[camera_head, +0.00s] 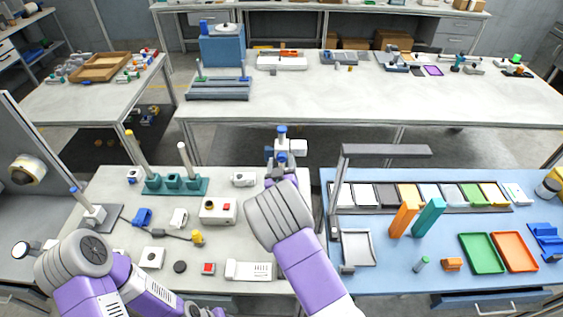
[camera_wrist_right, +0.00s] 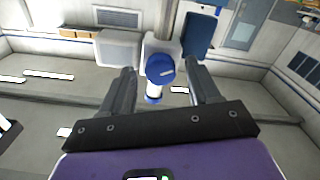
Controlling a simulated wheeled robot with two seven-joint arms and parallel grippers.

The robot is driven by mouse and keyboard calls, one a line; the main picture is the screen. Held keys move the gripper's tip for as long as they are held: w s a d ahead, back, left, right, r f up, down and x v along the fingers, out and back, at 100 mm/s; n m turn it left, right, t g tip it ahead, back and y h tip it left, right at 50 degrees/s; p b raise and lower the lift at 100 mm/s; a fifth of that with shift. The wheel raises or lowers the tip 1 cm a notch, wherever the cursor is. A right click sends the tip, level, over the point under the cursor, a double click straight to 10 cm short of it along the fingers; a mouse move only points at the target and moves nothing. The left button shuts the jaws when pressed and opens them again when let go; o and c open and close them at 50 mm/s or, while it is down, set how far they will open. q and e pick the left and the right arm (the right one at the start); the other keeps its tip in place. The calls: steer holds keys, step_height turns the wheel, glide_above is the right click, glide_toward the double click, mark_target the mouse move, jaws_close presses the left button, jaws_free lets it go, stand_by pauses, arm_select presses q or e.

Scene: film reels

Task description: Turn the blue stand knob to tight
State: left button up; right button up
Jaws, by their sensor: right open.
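A blue knob with a dark blue face and a white shaft (camera_wrist_right: 160,68) shows in the right wrist view, between the fingers of my right gripper (camera_wrist_right: 162,88). The fingers stand apart, with a gap on both sides of the knob. In the head view, a blue-topped upright fixture (camera_head: 282,130) with a pale block stands at the back edge of the near table. My right gripper (camera_head: 281,170) is in front of it, and my right wrist partly covers the view. My left arm comes in at lower left; its gripper is not visible.
The near white table holds a green rack (camera_head: 176,186), a control box with red and yellow buttons (camera_head: 218,211) and several small parts. The far bench has clear room.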

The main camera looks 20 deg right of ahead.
steer(key=shift+w, duration=0.2)
steer(key=c, duration=1)
steer(key=shift+f+m+b, duration=0.15)
steer(key=shift+m+b, duration=0.35)
steer(key=shift+b, duration=0.3)
steer(key=shift+c, duration=0.2)
steer(key=m+b, duration=0.9)
steer(key=b, duration=0.4)
steer(key=shift+d, duration=0.1)
steer(key=shift+m+b, duration=1.1)
steer(key=shift+b, duration=0.15)
